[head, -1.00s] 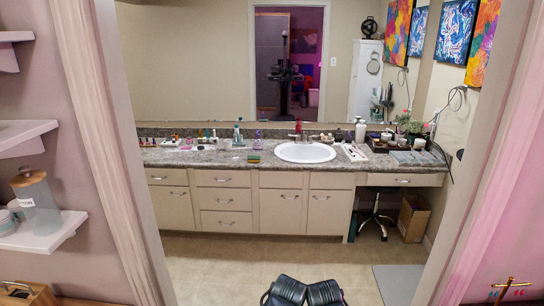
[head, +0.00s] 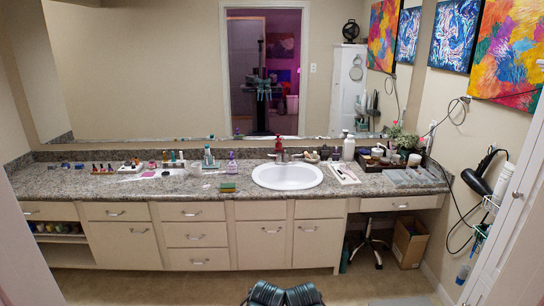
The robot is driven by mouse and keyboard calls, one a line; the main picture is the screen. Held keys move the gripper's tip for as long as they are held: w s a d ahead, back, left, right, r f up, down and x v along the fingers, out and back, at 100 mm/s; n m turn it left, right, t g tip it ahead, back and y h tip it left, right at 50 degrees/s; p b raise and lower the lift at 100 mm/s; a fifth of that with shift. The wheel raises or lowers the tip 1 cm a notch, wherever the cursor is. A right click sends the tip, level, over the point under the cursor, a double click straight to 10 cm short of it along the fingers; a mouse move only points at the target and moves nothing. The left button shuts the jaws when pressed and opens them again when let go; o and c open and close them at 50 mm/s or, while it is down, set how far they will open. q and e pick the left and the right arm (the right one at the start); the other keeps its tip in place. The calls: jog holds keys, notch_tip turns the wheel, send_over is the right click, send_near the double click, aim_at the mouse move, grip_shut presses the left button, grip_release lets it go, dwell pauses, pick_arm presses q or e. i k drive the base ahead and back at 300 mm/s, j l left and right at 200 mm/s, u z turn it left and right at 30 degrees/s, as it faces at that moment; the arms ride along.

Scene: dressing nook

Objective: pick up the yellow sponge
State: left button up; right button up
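The yellow sponge (head: 228,189) is a small block that looks green on top with a yellow edge below. It lies flat on the grey stone counter (head: 110,187), near the front edge and left of the white sink (head: 287,176). Two dark ribbed parts of my own arms show at the bottom middle, well short of the counter. No gripper fingers can be made out. Nothing touches the sponge.
A purple bottle (head: 232,162) stands behind the sponge, with several small bottles to the left. A red soap bottle (head: 279,145) is behind the sink. A stool (head: 367,250) and cardboard box (head: 409,242) sit under the counter's right end. The floor ahead is clear.

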aim_at(224, 188)
jog(key=i+j, duration=0.15)
jog(key=i, duration=0.65)
jog(key=i+j, duration=0.2)
jog(key=i, duration=0.65)
jog(key=i+j+u, duration=0.1)
jog(key=i+j, duration=0.75)
jog(key=j, duration=0.75)
jog(key=i+j, duration=0.15)
jog(key=j, duration=0.3)
